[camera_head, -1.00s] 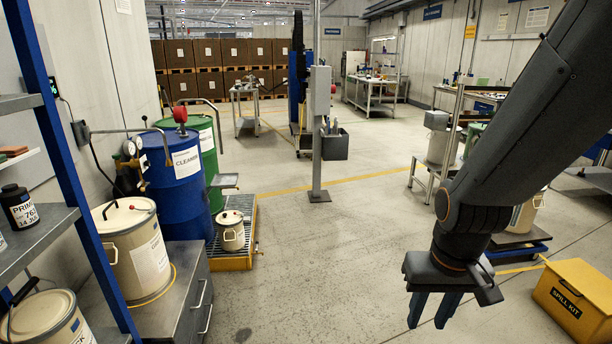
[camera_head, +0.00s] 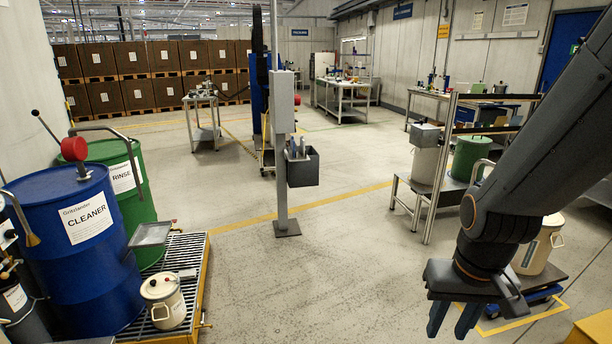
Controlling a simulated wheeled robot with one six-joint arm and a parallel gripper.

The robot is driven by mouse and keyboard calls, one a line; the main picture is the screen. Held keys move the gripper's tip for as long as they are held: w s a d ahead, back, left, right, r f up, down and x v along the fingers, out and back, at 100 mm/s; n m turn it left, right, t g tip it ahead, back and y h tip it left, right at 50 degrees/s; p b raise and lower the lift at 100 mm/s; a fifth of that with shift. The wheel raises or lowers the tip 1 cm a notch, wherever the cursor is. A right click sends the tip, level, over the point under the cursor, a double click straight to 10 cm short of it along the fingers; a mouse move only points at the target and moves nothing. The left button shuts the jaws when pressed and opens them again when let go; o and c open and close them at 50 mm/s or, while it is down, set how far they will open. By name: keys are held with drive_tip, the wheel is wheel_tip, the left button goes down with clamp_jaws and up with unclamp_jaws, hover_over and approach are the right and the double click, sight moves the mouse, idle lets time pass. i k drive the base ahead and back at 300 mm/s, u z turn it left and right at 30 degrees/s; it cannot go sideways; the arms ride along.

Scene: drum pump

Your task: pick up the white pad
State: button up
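No white pad can be made out in the head view. My gripper (camera_head: 453,320) hangs at the lower right with its two blue fingers pointing down over the floor. The fingers stand apart with a gap between them, and nothing shows between them. My dark arm covers part of the right side of the view.
A blue CLEANER drum (camera_head: 78,251), a green RINSE drum (camera_head: 126,177) and a cream pot (camera_head: 163,301) stand at left. A post (camera_head: 283,150) carries a grey bin (camera_head: 303,167). A rack (camera_head: 430,200) holds containers at right. The middle floor is clear.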

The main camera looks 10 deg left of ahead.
sight(186, 274)
drive_tip(key=u, duration=0.2)
drive_tip(key=i, duration=1.8)
drive_tip(key=u, duration=1.25)
drive_tip(key=i, duration=1.5)
drive_tip(key=u, duration=0.7)
